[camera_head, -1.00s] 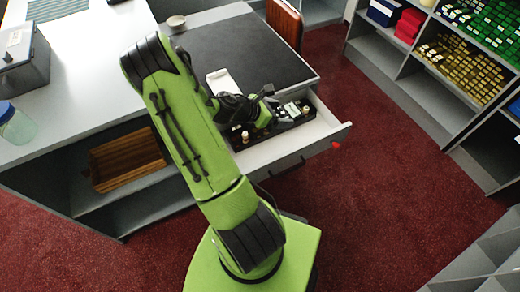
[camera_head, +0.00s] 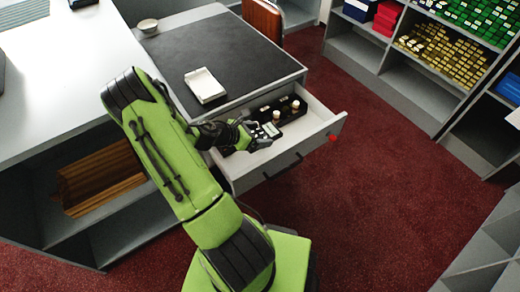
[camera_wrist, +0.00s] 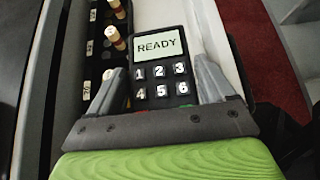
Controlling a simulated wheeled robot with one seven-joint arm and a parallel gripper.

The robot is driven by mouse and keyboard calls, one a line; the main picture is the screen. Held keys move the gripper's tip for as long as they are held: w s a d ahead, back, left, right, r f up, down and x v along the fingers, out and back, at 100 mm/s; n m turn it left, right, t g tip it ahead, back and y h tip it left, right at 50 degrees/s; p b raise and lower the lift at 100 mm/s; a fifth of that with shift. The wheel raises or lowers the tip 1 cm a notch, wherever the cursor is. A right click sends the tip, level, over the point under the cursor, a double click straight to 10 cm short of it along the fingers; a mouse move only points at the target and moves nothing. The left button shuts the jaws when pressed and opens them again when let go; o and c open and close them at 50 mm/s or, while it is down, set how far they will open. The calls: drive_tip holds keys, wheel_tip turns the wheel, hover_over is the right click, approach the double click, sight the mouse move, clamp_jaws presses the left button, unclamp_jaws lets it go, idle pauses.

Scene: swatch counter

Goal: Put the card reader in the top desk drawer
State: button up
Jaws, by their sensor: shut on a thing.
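The card reader, dark with a lit "READY" screen and white number keys, shows in the wrist view (camera_wrist: 160,45) between the fingers of my gripper (camera_wrist: 155,88). My gripper is shut on its sides. In the head view, my gripper (camera_head: 258,134) and the card reader (camera_head: 262,143) are over the left part of the open top drawer (camera_head: 322,128). The reader is beside a black organizer (camera_head: 268,108). I cannot tell whether it touches the drawer floor. The reader's lower end is hidden behind my gripper.
The black organizer in the drawer holds several stamps with pale knobs. A white tray (camera_head: 205,86) and a small bowl (camera_head: 148,26) are on the desk (camera_head: 235,45). A chair (camera_head: 262,18) stands behind. Bare drawer floor shows to the right of the reader.

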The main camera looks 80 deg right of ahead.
drive_tip(key=shift+f+b, duration=0.65)
drive_tip(key=shift+f, duration=1.55)
drive_tip(key=shift+f, duration=0.15)
drive_tip(key=shift+f+b, duration=0.35)
drive_tip(key=shift+f, duration=0.15)
drive_tip(key=o, duration=1.1)
drive_tip(key=shift+r, duration=0.1)
drive_tip(key=p+v, duration=0.2)
drive_tip(key=v, duration=0.4)
drive_tip(key=p+v, duration=0.2)
drive_tip(key=v, duration=0.4)
drive_tip(key=shift+r, duration=0.55)
